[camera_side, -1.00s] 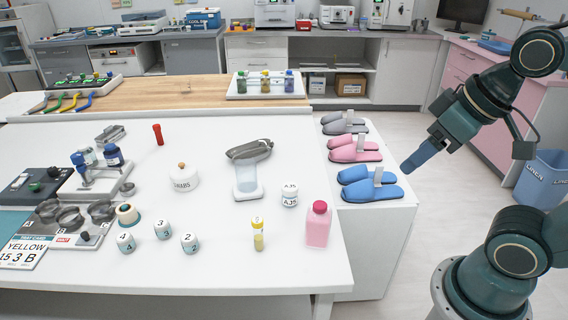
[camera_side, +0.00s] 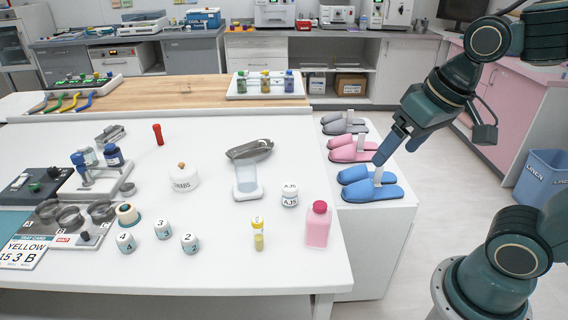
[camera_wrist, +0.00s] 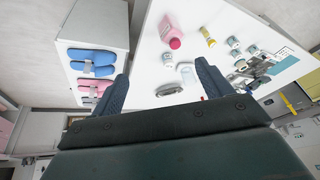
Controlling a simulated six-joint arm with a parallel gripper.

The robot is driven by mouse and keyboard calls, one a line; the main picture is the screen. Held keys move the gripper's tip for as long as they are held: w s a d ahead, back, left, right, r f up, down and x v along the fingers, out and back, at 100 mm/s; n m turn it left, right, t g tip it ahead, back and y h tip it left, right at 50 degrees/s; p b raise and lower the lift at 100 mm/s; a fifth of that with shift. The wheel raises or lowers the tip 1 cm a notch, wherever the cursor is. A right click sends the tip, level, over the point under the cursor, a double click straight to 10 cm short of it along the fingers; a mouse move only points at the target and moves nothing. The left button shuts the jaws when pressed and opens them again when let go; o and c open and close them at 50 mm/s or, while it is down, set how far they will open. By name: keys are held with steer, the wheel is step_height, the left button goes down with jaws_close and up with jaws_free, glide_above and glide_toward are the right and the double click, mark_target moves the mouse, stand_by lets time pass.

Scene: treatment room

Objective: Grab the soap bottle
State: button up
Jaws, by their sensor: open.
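The soap bottle (camera_side: 318,226) is pink with a darker pink cap and stands upright near the right front corner of the white table. It also shows in the wrist view (camera_wrist: 168,30), at the top, past the fingertips. My gripper (camera_side: 388,150) is open and empty, with blue fingers, above the blue slippers to the right of and behind the bottle. In the wrist view my gripper (camera_wrist: 162,75) has its two fingers wide apart, with the table between them.
A yellow-capped tube (camera_side: 258,234) and a white jar labelled A.35 (camera_side: 290,195) stand near the bottle. Blue slippers (camera_side: 372,188) and pink slippers (camera_side: 350,152) sit on a white cabinet beside the table. A steel dish (camera_side: 250,150) lies farther back.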

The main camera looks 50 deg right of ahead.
steer(key=w+a+f+m+g, duration=0.1)
steer(key=w+f+m+g, duration=0.1)
steer(key=w+f+m, duration=0.45)
steer(key=m+g, duration=0.2)
steer(key=m, duration=0.1)
glide_above(319, 204)
step_height(319, 204, down, 4)
steer(key=shift+f, duration=0.2)
steer(key=shift+f, duration=4.3)
steer(key=shift+s+f, duration=0.1)
steer(key=shift+f, duration=2.5)
steer(key=c, duration=1.3)
steer(key=shift+c, duration=0.2)
